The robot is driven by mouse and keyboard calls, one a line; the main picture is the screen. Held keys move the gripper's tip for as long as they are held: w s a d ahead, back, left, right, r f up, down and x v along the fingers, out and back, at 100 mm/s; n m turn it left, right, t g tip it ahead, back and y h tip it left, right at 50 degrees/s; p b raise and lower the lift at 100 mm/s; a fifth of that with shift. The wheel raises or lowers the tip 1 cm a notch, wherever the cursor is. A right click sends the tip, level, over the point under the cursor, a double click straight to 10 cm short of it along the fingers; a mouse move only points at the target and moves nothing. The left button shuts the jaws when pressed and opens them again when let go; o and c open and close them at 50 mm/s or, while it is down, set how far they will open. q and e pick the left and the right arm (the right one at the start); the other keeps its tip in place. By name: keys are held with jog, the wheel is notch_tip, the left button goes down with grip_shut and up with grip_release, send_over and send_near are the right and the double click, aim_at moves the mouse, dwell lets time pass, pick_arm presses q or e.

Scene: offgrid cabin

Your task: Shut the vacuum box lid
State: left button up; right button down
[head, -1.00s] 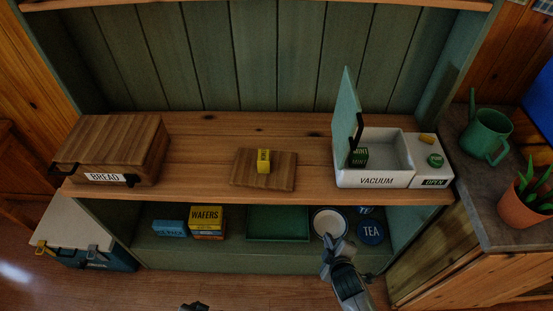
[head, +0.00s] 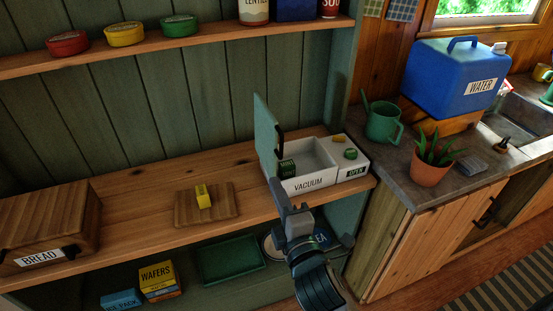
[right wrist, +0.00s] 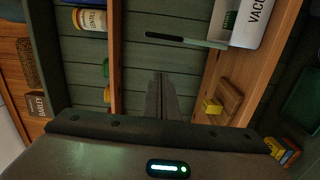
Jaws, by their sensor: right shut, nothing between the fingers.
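The white vacuum box (head: 308,184) stands at the right end of the wooden shelf, with a green mint packet (head: 287,169) inside. Its green lid (head: 265,138) stands open, about upright along the box's left side, with a dark handle (head: 280,141). In the right wrist view the lid (right wrist: 196,42) shows nearly edge-on beside the box (right wrist: 247,25). My right gripper (head: 279,186) is shut and empty, in front of the box's left front corner in the head view. Its shut fingers (right wrist: 160,85) point towards the back boards in the wrist view. My left gripper is not in view.
A cutting board (head: 222,213) with a yellow block (head: 203,196) lies left of the box. A bread box (head: 45,220) is farther left. A green button (head: 350,154) and a yellow piece (head: 340,141) are on the box's right section. A watering can (head: 383,122) and potted plant (head: 430,170) stand right.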

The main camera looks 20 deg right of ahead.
aim_at(279, 156)
jog(key=w+d+p, duration=0.1)
jog(key=w, duration=0.2)
jog(key=w+d+p, duration=0.1)
jog(key=w+p, duration=0.1)
jog(key=w, duration=0.2)
jog(key=w+d+p, duration=0.2)
jog(key=w, duration=0.1)
jog(key=shift+w, duration=0.35)
jog(key=shift+f, duration=0.1)
jog(key=shift+w, duration=0.1)
